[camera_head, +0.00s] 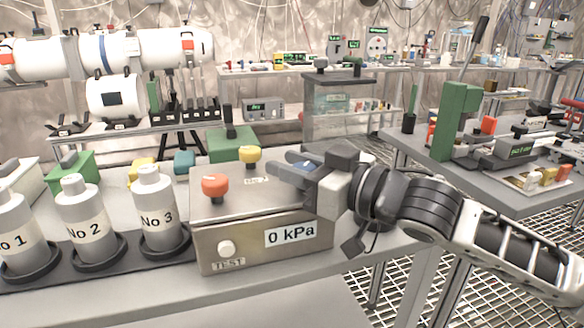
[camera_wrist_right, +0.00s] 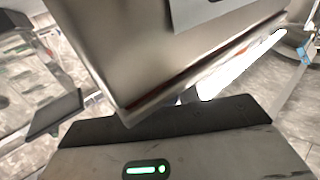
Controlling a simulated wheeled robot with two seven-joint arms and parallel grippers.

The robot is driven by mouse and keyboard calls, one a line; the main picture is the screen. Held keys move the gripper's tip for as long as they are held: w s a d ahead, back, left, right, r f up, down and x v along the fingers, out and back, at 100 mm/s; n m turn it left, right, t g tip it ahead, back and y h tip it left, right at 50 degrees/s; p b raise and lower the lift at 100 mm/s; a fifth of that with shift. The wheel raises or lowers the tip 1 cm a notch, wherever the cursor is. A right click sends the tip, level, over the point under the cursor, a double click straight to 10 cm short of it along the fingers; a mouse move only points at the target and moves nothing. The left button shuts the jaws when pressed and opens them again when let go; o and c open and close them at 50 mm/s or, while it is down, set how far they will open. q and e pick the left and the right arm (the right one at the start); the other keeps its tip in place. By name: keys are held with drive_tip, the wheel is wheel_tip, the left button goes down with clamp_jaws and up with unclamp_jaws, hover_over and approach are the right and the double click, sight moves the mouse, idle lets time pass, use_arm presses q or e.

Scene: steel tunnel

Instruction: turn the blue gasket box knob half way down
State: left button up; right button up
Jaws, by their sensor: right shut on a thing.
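The gasket box (camera_head: 235,245) is a metal box on the bench, with a "0 kPa" display, a white TEST button and knobs on its top. An orange knob (camera_head: 215,186) and a yellow knob (camera_head: 250,156) stand clear on the lid. My right gripper (camera_head: 292,168) reaches in from the right over the box's right top and is shut on the blue knob (camera_head: 306,166). Only a bit of blue shows between the fingers, so the knob's angle is hidden. In the right wrist view a metal face (camera_wrist_right: 150,45) fills the top, close to my gripper. My left gripper is out of view.
Grey bottles No 1 (camera_head: 15,230), No 2 (camera_head: 82,215) and No 3 (camera_head: 157,205) stand in a black rack left of the box. A green block (camera_head: 232,144) is behind it. A side table with a green stand (camera_head: 455,122) is at right.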

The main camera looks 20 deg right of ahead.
drive_tip(key=m+t+h, duration=0.1)
drive_tip(key=m+h, duration=0.1)
drive_tip(key=m+t+h+p, duration=0.1)
drive_tip(key=h, duration=0.1)
drive_tip(key=shift+d+r+m+t+h, duration=0.15)
drive_tip(key=shift+m+t+h, duration=0.25)
drive_tip(key=h, duration=0.1)
drive_tip(key=m+h+p, duration=0.1)
drive_tip(key=shift+w+d+m+t+h, duration=0.1)
drive_tip(key=shift+d+m+t+h, duration=0.05)
drive_tip(key=shift+m+t+h, duration=0.2)
drive_tip(key=shift+d+m+h+p, duration=0.15)
drive_tip(key=shift+m+h+p, duration=0.2)
drive_tip(key=shift+m+h, duration=0.6)
drive_tip(key=m+h, duration=0.1)
drive_tip(key=h, duration=0.1)
drive_tip(key=shift+d+h, duration=0.15)
drive_tip(key=shift+h, duration=0.25)
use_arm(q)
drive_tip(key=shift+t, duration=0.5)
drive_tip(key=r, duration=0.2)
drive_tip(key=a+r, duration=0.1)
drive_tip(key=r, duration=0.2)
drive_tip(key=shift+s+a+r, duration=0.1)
use_arm(e)
drive_tip(key=shift+d+m+h, duration=0.15)
drive_tip(key=shift+m+h, duration=0.35)
drive_tip(key=shift+h, duration=0.3)
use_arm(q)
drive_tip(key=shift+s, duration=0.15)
